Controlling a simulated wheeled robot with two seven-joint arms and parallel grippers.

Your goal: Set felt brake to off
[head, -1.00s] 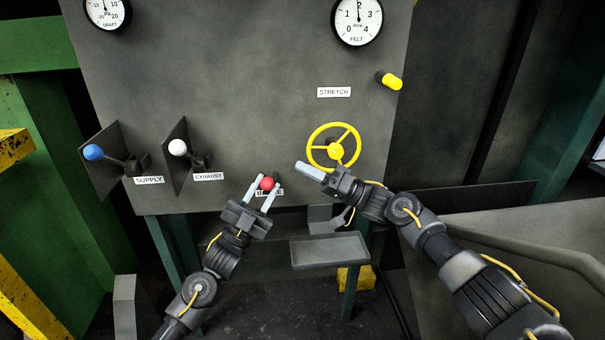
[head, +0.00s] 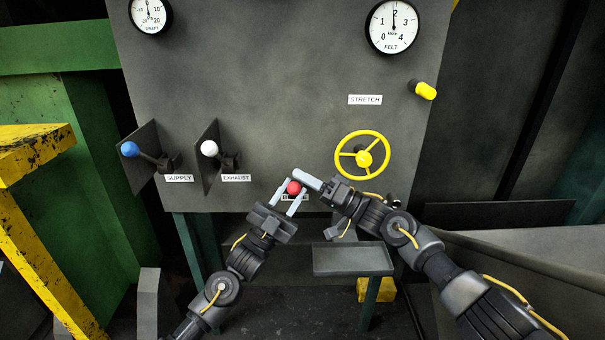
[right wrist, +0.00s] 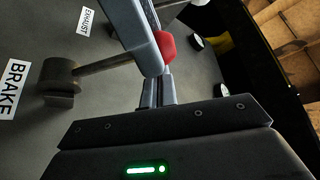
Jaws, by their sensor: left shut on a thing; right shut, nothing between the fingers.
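The felt brake lever has a red knob (head: 294,187) at the panel's lower edge. The knob also shows in the right wrist view (right wrist: 165,48), with a grey shaft leading to a pivot beside the BRAKE label (right wrist: 14,88). In the head view that label is mostly hidden. My left gripper (head: 291,194) has its fingers either side of the red knob and is shut on it. My right gripper (head: 299,174) is shut and empty, its tips just above the knob; I cannot tell whether they touch it. Its fingers show beside the knob in the right wrist view (right wrist: 157,90).
Supply's blue-knobbed lever (head: 130,149) and exhaust's white-knobbed lever (head: 209,148) stand to the left. A grey tray (head: 353,260) sits below. A yellow-black beam (head: 40,245) is at far left.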

